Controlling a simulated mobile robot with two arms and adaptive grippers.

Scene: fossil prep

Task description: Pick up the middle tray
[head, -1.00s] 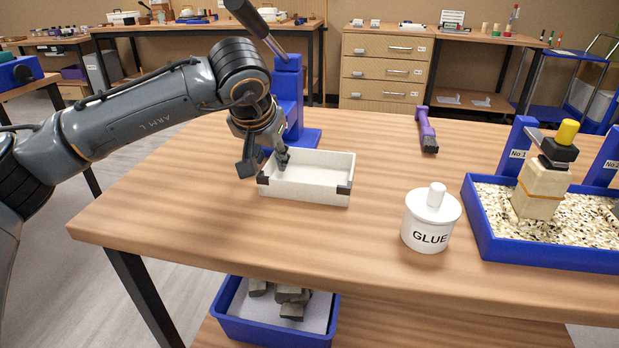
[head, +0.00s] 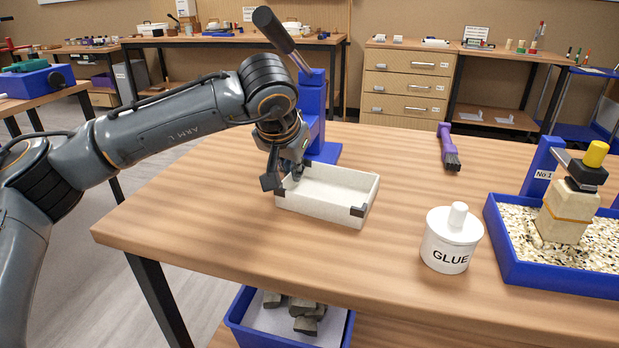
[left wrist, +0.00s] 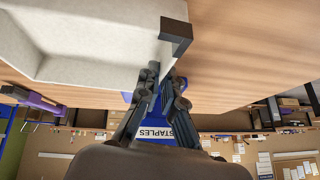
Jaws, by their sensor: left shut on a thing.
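A white open tray (head: 322,207) with dark corner pieces is on the wooden table in the head view, with nothing seen inside it. My left gripper (head: 297,172) comes down at its left end and is shut on the tray's wall near a corner. In the left wrist view the fingers (left wrist: 163,88) close about the edge of the tray (left wrist: 95,50), beside a dark corner piece. I cannot tell whether the tray is clear of the table. My right gripper is not in view.
A blue stand (head: 313,110) is just behind the tray. A white glue pot (head: 451,240) and a blue tray of speckled gravel (head: 512,262) are to the right. A purple-handled brush (head: 447,146) lies farther back. The table between is clear.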

